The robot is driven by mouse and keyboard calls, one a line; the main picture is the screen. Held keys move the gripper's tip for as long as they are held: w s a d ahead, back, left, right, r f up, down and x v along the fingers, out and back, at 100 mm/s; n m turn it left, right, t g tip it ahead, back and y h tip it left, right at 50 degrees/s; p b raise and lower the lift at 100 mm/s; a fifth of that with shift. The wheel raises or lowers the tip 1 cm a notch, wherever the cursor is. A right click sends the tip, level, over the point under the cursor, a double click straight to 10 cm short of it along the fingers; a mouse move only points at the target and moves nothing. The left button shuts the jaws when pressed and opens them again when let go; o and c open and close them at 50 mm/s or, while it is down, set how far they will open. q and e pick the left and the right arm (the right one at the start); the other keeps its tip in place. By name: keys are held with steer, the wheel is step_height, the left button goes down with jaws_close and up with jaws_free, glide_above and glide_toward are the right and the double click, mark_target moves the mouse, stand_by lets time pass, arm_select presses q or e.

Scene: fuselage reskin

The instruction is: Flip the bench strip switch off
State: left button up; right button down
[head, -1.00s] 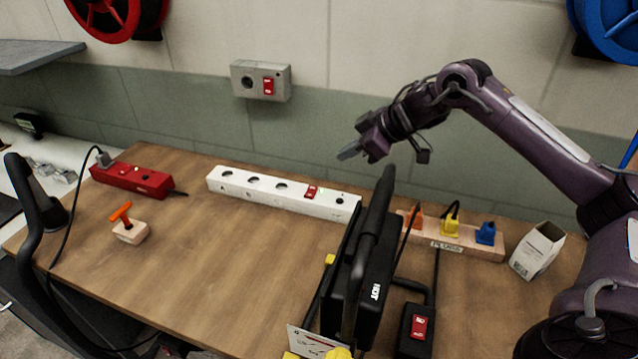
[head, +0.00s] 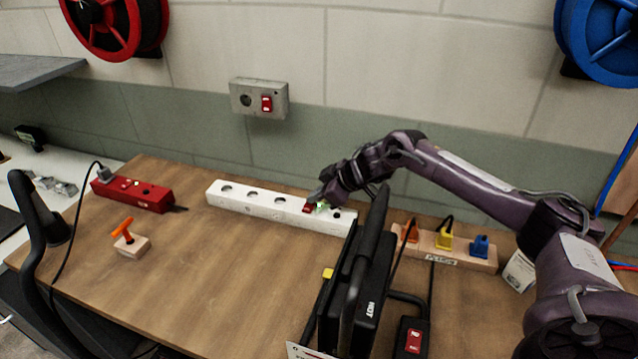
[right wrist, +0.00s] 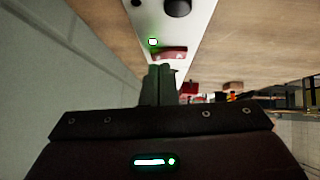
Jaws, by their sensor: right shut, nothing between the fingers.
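The white bench strip (head: 254,206) lies on the wooden bench near the wall, with several round sockets and a red rocker switch (head: 308,208) towards its right end. My right gripper (head: 314,196) is shut and empty, with its fingertips right at the switch. In the right wrist view the shut fingers (right wrist: 160,82) point at the red switch (right wrist: 168,54), and a green light (right wrist: 153,42) glows beside it on the strip (right wrist: 195,20). I cannot tell whether the fingertips touch the switch. My left gripper is not in view.
A black hinged device marked HOT (head: 368,280) stands at the front, with a red switch box (head: 411,338) beside it. A wooden plug block (head: 455,254) is to the right. A red strip (head: 134,192) and an orange-handled block (head: 130,243) are left. A grey wall box (head: 258,97) has another red switch.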

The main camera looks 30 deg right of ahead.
steer(key=shift+f, duration=0.2)
steer(key=shift+p, duration=0.35)
steer(key=shift+w+d+f, duration=0.1)
steer(key=shift+f, duration=0.15)
steer(key=shift+s+a+p, duration=0.35)
steer(key=shift+a+p, duration=0.05)
steer(key=shift+p, duration=0.15)
steer(key=shift+s+a+r, duration=0.1)
steer(key=shift+s+a, duration=0.15)
steer(key=shift+a, duration=0.05)
steer(key=shift+w+r, duration=0.1)
steer(key=shift+r, duration=0.05)
